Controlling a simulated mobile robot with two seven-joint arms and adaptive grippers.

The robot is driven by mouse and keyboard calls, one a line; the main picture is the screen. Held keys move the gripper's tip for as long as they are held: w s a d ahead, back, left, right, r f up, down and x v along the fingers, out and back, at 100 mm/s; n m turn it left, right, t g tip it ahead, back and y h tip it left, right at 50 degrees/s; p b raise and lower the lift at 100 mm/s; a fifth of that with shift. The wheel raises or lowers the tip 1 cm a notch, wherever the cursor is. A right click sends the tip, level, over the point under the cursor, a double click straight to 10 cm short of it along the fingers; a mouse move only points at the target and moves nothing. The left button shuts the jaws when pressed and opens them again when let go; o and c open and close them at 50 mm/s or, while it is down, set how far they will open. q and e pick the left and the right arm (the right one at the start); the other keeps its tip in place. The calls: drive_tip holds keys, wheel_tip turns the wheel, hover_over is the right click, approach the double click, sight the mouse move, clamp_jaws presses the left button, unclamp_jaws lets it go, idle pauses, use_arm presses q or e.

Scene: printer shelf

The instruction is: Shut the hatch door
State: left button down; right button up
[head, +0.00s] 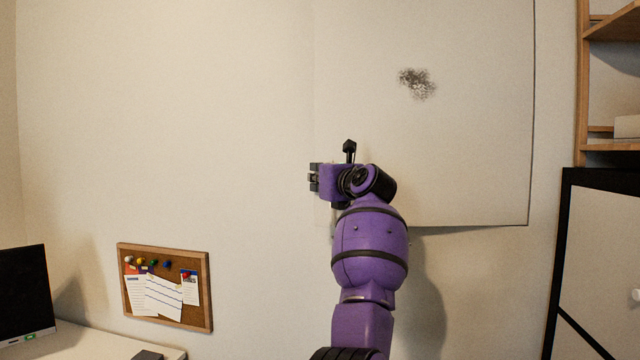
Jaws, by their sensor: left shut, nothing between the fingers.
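The hatch door (470,140) is a large pale panel in the wall, right of centre, with a dark speckled smudge on its face. Its right and lower edges show as thin dark lines; its top is out of frame. It looks nearly level with the wall, but I cannot tell whether it is fully shut. My left gripper (314,178) is shut and empty, in front of the panel's lower left side and pointing left. My purple arm hides the panel's lower left corner. I cannot tell if the gripper touches the panel. My right gripper is out of view.
A cork board (190,312) with pinned papers hangs at the lower left. A dark monitor (24,295) stands on a white desk (85,343) there. A wooden shelf (582,90) and a black-framed cabinet (600,240) are at the right. The wall left of the gripper is clear.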

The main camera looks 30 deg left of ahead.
use_arm(q)
drive_tip(key=w+a+m+t+h, duration=0.1)
drive_tip(key=w+a, duration=0.2)
drive_tip(key=w, duration=0.2)
drive_tip(key=shift+w+a+t, duration=0.2)
drive_tip(key=shift+w+t, duration=0.1)
drive_tip(key=shift+t, duration=0.1)
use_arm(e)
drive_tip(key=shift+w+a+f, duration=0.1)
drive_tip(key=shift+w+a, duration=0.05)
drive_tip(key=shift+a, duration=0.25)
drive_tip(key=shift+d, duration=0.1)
use_arm(q)
drive_tip(key=shift+d, duration=0.15)
